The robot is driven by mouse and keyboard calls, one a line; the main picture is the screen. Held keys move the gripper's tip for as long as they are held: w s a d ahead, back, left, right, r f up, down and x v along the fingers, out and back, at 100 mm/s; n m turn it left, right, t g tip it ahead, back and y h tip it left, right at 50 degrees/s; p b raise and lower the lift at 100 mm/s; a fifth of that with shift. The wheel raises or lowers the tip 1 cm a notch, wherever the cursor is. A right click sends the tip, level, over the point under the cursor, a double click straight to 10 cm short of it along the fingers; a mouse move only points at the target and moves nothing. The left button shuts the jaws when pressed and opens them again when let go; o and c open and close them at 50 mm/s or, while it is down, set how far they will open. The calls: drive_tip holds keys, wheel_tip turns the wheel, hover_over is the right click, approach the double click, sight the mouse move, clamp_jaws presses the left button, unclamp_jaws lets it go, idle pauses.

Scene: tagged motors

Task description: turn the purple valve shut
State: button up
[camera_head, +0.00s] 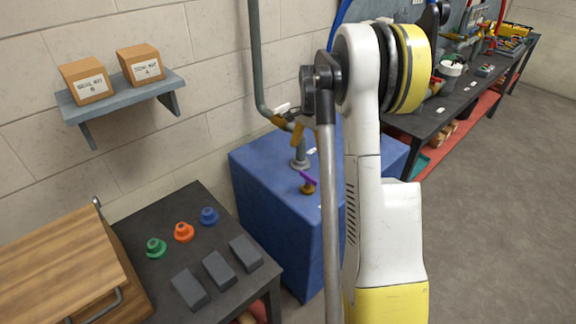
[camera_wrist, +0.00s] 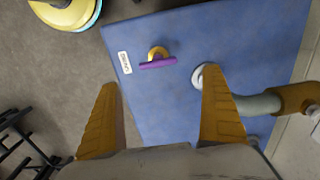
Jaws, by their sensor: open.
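The purple valve (camera_head: 309,179) is a purple bar handle on a brass-coloured body, on top of a blue box (camera_head: 262,170). In the wrist view the purple handle (camera_wrist: 158,64) lies across the picture on the blue surface (camera_wrist: 240,45), beside a small white label (camera_wrist: 124,62). My gripper (camera_wrist: 165,92) shows there as two orange-brown fingers spread wide apart, with nothing between them. The valve appears beyond the fingertips, apart from them. In the head view part of my gripper shows beside the grey pipe, and my arm hides much of the blue box.
A grey pipe (camera_head: 258,60) runs down the wall to a flanged stub (camera_head: 300,152) behind the valve. It also rises near my right finger in the wrist view (camera_wrist: 258,104). A dark table (camera_head: 205,245) with coloured knobs stands left; a cluttered workbench (camera_head: 450,100) stands right.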

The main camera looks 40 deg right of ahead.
sight(309, 175)
drive_tip(key=f+b, duration=0.1)
drive_tip(key=f, duration=0.2)
drive_tip(key=f+b, duration=0.1)
drive_tip(key=f, duration=0.3)
drive_tip(key=f+b, duration=0.2)
drive_tip(key=f, duration=0.1)
drive_tip(key=shift+s+f, duration=0.25)
drive_tip(key=shift+c, duration=0.2)
drive_tip(key=c, duration=1.1)
